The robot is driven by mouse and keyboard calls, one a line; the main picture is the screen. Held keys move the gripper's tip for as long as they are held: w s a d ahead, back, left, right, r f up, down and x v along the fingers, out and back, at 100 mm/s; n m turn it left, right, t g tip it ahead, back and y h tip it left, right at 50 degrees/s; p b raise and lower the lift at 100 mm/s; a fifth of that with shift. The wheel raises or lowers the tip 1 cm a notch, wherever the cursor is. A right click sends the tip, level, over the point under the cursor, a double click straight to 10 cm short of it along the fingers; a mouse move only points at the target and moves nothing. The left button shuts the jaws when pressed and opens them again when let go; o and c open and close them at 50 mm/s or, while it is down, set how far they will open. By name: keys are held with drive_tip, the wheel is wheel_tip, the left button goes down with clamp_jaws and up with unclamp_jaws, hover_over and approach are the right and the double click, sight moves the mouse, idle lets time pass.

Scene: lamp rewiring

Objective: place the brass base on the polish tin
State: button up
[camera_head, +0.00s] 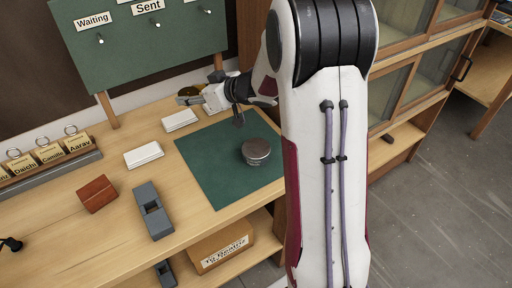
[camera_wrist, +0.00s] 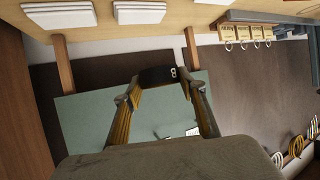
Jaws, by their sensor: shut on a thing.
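My gripper (camera_head: 190,99) points left above the back of the bench, near the green mat's far edge.
The green mat (camera_head: 215,175) is otherwise clear. White stacks (camera_head: 144,155), a red-brown block (camera_head: 96,193) and a grey block plane (camera_head: 152,210) lie left of it. A green pegboard (camera_head: 140,45) stands behind. A rack with name tags (camera_head: 48,155) is at far left.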

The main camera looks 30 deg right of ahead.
drive_tip(key=s+d, duration=0.7)
hover_over(260, 150)
drive_tip(key=shift+f, duration=0.8)
drive_tip(key=shift+f, duration=2.95)
drive_tip(key=shift+f, duration=0.1)
drive_tip(key=shift+f, duration=1.95)
drive_tip(key=shift+f, duration=0.1)
